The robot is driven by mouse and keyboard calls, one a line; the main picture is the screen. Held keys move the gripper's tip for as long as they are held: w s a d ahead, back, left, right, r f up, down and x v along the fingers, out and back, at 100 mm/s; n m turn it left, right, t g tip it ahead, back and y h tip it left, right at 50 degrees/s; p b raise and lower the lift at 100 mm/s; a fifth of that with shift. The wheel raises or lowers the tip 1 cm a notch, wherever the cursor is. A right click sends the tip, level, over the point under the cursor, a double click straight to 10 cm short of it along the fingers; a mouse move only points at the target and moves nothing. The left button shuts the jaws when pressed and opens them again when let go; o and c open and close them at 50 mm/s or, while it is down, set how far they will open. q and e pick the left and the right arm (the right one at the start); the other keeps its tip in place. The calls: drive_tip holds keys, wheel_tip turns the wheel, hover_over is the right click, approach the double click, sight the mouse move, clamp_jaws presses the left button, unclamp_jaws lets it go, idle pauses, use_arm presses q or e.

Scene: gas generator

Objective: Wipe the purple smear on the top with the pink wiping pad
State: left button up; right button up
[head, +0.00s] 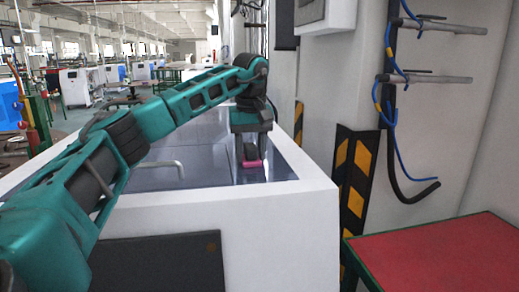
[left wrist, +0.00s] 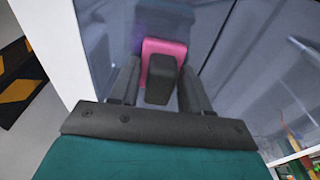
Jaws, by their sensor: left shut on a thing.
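The pink wiping pad (head: 252,164) is low over the dark glossy top of the white machine, near its right front corner. In the left wrist view the pink pad (left wrist: 166,47) has a dark block-shaped handle (left wrist: 160,80). My left gripper (head: 250,147) points down and is shut on this handle, with one finger on each side. The pad is at or very close to the top; I cannot tell whether it touches. My right gripper is not in view.
The machine top (head: 205,172) has a raised white rim and a metal handle (head: 167,165) left of the gripper. A wall with a yellow-black striped post (head: 352,180) and hanging hoses stands to the right. A red table (head: 445,255) is at the lower right.

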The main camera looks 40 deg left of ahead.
sight(277, 157)
use_arm(q)
drive_tip(key=shift+w+a, duration=0.55)
drive_tip(key=shift+a, duration=0.35)
drive_tip(key=shift+w+d, duration=1.2)
drive_tip(key=shift+w, duration=0.2)
drive_tip(key=shift+w+d, duration=1.15)
drive_tip(key=shift+w, duration=0.25)
drive_tip(key=shift+r, duration=0.1)
drive_tip(key=shift+w+r, duration=0.1)
drive_tip(key=shift+r, duration=2.75)
